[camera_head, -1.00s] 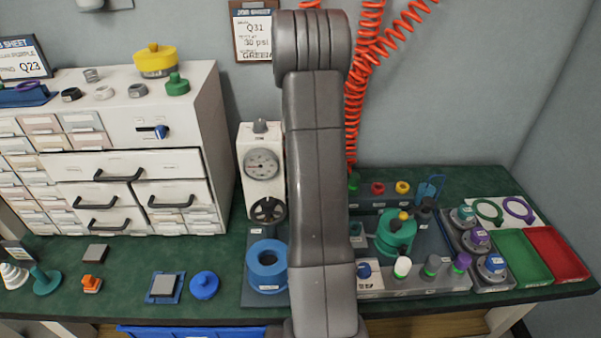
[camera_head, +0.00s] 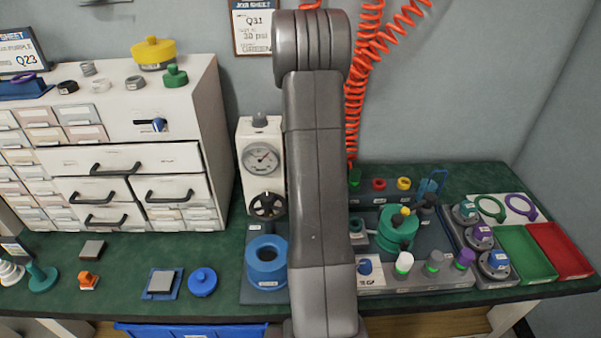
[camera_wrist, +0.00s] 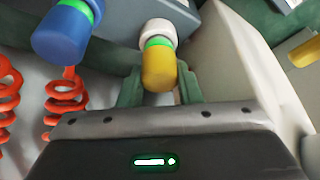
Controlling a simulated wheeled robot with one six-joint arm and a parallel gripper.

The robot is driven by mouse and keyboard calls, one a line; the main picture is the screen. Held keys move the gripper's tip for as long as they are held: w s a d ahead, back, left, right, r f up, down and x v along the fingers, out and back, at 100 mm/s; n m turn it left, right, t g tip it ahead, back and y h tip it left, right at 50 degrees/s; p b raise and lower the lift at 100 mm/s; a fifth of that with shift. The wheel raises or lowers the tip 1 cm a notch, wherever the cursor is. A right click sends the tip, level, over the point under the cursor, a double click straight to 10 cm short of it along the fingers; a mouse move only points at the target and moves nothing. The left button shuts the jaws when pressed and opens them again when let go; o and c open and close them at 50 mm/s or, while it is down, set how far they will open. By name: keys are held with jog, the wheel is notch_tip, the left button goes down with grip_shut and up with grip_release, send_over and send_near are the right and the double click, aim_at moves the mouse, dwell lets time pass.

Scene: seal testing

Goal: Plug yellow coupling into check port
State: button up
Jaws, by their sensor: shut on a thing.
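In the wrist view the yellow coupling (camera_wrist: 158,72) sits between the two greenish fingers of my gripper (camera_wrist: 160,86), which is shut on it. A green band lies at its far end, against a cream round fitting (camera_wrist: 157,33) on a grey block. The coupling lines up with this fitting and looks to meet it; I cannot tell how deep it sits, or whether the fitting is the check port. A blue coupling (camera_wrist: 62,36) with a green band is on the same block to the left. In the head view my arm hides the gripper and the held coupling.
Red coiled hoses (camera_head: 361,75) hang behind my arm. The gauge unit (camera_head: 261,165) and a blue ring (camera_head: 267,263) stand left of it. A teal fixture (camera_head: 397,236), green tray (camera_head: 524,254) and red tray (camera_head: 557,250) are to the right. Drawers (camera_head: 124,187) fill the left.

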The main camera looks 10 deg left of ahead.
jog(key=o, duration=1.1)
jog(key=p+v, duration=0.1)
jog(key=v, duration=1.2)
jog(key=shift+r, duration=0.4)
jog(key=b+x, duration=0.1)
jog(key=x, duration=1.3)
jog(key=shift+s+d, duration=0.15)
jog(key=shift+r+p, duration=0.3)
